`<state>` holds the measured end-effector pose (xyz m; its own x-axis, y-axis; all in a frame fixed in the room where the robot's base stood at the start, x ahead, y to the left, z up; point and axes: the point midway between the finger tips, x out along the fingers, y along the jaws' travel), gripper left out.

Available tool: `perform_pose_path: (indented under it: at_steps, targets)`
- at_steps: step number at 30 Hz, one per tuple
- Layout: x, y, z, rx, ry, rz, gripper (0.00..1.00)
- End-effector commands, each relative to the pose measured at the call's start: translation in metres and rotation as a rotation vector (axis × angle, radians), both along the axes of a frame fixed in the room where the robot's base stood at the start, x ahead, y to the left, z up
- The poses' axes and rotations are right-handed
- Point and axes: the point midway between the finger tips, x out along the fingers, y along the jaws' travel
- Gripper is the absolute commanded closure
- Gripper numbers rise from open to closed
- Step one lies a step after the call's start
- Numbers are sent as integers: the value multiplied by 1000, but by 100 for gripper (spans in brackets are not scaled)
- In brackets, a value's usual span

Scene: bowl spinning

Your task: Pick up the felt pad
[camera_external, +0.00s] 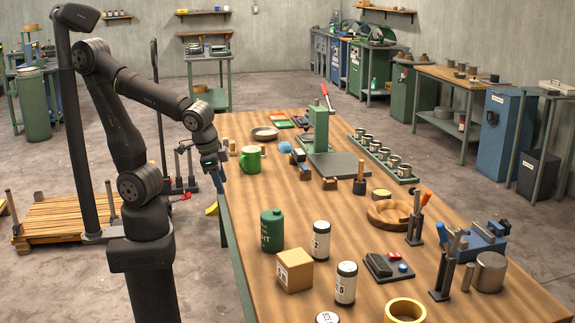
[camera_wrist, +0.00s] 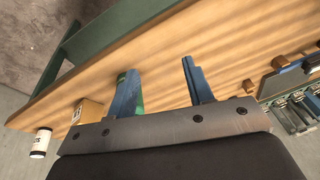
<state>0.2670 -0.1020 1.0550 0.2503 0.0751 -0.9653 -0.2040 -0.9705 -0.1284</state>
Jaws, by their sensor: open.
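I cannot pick out the felt pad for certain in either view. Flat green and red-orange pieces (camera_external: 281,122) lie at the table's far end, too small to tell what they are.
A green can (camera_external: 271,230), a cardboard box (camera_external: 294,271) and white labelled cans (camera_external: 346,283) stand near the front. A green press (camera_external: 318,130) and a rack of metal cups (camera_external: 383,155) stand farther back. The table's middle has bare wood.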

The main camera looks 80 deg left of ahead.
Motion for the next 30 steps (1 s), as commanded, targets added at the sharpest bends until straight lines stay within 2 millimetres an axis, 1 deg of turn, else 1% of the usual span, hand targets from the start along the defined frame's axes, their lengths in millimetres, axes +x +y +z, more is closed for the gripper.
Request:
perform_pose_path:
  at_steps: [1,3,5,8,11,12,14,15,17,18,20,21,22,26,27,29,30]
  targets:
    - [16,3,3,11,3,52,53]
    - [40,13,9,15,0,142,53]
    - [57,25,13,12,-6,214,53]
    - [85,48,20,5,-18,329,53]
    - [112,78,26,-2,-31,449,53]
    - [122,91,28,-5,-38,497,53]
    - [136,113,31,-10,-46,570,53]
    - [144,128,34,-12,-53,617,53]
    - [156,152,36,-15,-62,690,53]
    - [163,169,38,-17,-69,737,53]
    - [172,195,40,-19,-79,808,53]
    - [177,214,41,-20,-86,855,53]
    - [181,228,42,-22,-92,891,53]
    - [189,293,45,-25,-116,1045,53]
    - [190,314,45,-25,-124,1094,53]
    - [189,345,46,-24,-135,1164,53]
    - [187,367,46,-24,-143,1211,53]
